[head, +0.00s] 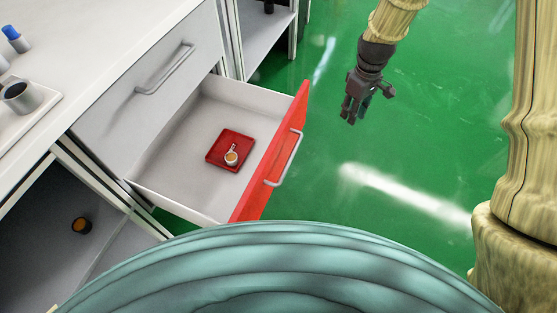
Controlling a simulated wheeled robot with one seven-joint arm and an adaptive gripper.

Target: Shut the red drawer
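The red drawer (249,206) stands pulled out from the white cabinet, with its red front facing right and a metal bar handle (284,158) on it. Inside the drawer lies a red tray (217,149) with a small cup-like item (231,157) on it. My gripper (366,106) hangs over the green floor, to the right of and apart from the drawer front. Its fingers look spread, and nothing shows between them.
An open shelf below holds a dark round item (81,226). The green floor (430,150) is clear.

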